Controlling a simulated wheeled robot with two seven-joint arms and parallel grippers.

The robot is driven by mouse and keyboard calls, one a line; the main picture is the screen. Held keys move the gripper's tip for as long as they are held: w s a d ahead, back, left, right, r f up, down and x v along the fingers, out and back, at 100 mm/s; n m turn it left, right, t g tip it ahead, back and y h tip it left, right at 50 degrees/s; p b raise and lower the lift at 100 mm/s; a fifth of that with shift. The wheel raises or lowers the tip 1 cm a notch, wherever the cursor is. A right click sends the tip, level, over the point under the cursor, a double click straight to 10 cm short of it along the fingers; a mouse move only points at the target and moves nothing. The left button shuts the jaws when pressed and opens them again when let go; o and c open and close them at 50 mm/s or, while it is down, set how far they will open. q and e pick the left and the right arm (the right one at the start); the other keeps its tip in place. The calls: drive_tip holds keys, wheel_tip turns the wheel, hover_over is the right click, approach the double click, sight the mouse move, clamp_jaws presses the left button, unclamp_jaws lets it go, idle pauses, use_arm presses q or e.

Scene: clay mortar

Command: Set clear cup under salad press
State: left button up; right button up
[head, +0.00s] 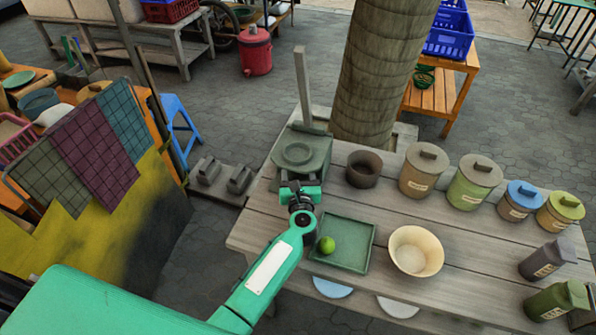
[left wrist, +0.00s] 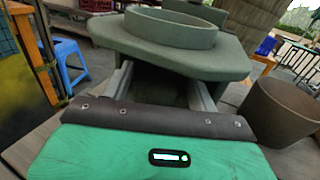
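The salad press (head: 300,156) is a grey-green block with a round ring on top and a tall upright lever, at the table's back left. It fills the upper part of the left wrist view (left wrist: 170,32). My left gripper (head: 301,186) is at the press's front side. In the left wrist view its two fingers (left wrist: 162,90) are spread apart and reach under the press's upper plate. The space between them is dark, and I make out no cup there. I cannot pick out a clear cup in either view. My right gripper is not in view.
A brown pot (head: 364,170) stands right of the press. A green tray (head: 350,256) with a lime (head: 327,245) and a cream bowl (head: 416,252) are nearer. Several lidded jars (head: 424,170) line the right. A thick trunk (head: 382,70) rises behind the table.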

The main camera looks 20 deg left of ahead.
use_arm(q)
drive_tip(key=o, duration=0.4)
drive_tip(key=shift+c, duration=0.2)
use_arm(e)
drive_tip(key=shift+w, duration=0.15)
use_arm(q)
drive_tip(key=shift+r, duration=0.1)
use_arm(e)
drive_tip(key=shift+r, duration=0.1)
use_arm(q)
drive_tip(key=shift+s+d, duration=0.1)
drive_tip(key=shift+s, duration=0.1)
drive_tip(key=b+v, duration=0.2)
drive_tip(key=v, duration=0.8)
drive_tip(key=shift+s, duration=0.1)
drive_tip(key=shift+s+d, duration=0.2)
drive_tip(key=shift+s, duration=0.5)
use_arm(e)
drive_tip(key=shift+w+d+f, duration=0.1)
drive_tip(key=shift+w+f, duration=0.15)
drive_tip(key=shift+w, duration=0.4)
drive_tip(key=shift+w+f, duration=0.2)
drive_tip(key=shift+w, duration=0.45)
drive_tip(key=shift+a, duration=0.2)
